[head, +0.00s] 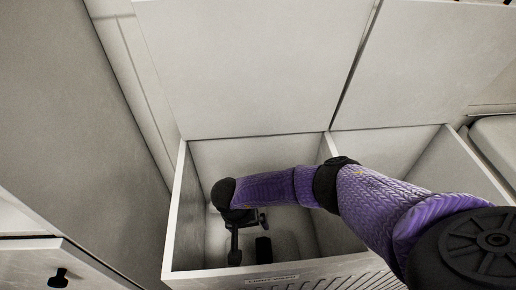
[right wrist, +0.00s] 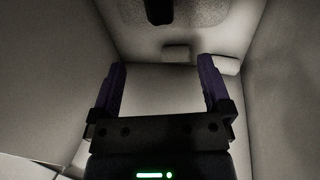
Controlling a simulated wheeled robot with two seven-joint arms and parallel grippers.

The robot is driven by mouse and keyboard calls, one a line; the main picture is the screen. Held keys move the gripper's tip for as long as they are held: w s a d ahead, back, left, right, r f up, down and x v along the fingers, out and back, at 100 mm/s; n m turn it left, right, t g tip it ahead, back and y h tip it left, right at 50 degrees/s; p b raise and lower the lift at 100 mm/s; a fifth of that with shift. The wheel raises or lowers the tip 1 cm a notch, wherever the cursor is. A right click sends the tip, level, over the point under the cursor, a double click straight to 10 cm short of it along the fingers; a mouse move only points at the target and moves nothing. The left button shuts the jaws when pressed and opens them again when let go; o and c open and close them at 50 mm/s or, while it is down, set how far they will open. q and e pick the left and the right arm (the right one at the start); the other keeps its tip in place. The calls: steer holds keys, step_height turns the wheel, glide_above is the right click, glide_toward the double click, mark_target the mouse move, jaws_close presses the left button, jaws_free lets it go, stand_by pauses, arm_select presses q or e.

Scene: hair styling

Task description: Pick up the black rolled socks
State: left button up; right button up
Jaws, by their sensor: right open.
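The black rolled socks (head: 264,250) appear as a small dark bundle low inside the left compartment of the open bin. In the right wrist view a dark shape (right wrist: 159,10), likely the same socks, is cut off by the top edge. My right gripper (head: 247,238) is down in that compartment, beside the socks in the head view. In the right wrist view its two purple fingers (right wrist: 161,62) stand wide apart with nothing between them. The contact between fingers and socks cannot be judged. My left gripper is not in view.
The compartment has a pale front wall (head: 235,273) with a label and a divider on its right. Its raised lid (head: 250,65) stands behind. A second open compartment (head: 385,150) lies to the right. A grey panel (head: 70,110) and a drawer front (head: 40,268) are at left.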

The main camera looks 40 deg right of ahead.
steer(key=b, duration=0.2)
glide_above(260, 248)
steer(key=w+a, duration=0.1)
steer(key=a, duration=0.1)
steer(key=a+x, duration=0.1)
steer(key=x, duration=0.5)
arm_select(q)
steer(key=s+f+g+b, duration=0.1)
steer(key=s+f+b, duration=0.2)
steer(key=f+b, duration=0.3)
arm_select(e)
steer(key=shift+g, duration=0.3)
steer(key=x, duration=0.4)
steer(key=p+x, duration=0.1)
steer(key=x, duration=0.1)
steer(key=shift+w+d+f, duration=0.2)
steer(key=shift+w+f, duration=0.05)
steer(key=shift+f, duration=0.05)
steer(key=shift+b+x, duration=0.65)
steer(key=shift+x, duration=0.45)
steer(key=shift+w+d, duration=0.1)
steer(key=shift+d, duration=0.05)
steer(key=c, duration=1)
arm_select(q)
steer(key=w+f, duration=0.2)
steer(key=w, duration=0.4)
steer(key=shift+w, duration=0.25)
arm_select(e)
steer(key=shift+r, duration=0.1)
